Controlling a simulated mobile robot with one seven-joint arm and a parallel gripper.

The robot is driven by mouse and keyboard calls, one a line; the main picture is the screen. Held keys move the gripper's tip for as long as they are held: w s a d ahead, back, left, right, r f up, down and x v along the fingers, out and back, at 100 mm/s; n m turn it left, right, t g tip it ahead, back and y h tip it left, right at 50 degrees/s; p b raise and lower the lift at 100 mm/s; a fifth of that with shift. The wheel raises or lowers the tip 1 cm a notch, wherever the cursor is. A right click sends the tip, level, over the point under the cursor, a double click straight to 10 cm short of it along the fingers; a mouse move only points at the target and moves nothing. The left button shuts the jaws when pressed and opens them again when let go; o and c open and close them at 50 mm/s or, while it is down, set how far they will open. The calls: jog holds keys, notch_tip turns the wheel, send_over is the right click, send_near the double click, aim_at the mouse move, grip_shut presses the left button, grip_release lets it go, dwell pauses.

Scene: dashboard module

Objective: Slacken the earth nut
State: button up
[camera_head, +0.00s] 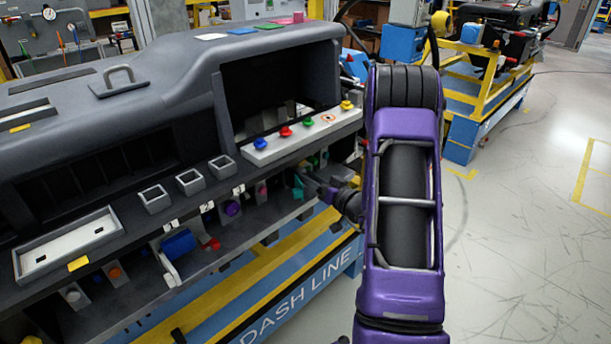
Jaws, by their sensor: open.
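My purple arm reaches down in front of the dashboard module, and my gripper (324,191) points left at the lower shelf under the dash. It is small and dark here, with its jaws open and nothing visible between them. A teal winged piece (298,187) sits just left of the fingertips, and a small gap seems to lie between them. I cannot tell for sure whether this is the earth nut. A purple round knob (233,208) and a pink-red piece (262,192) are further left on the same row.
A white strip (300,134) with blue, red, green and yellow knobs runs above my gripper. A blue lever (178,243) and an orange knob (115,272) are lower left. Square empty sockets (190,182) line the dash ledge (140,222). The floor (530,220) at right is free.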

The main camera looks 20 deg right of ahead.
jog(key=v, duration=1.6)
jog(key=shift+s, duration=0.35)
jog(key=shift+d, duration=0.1)
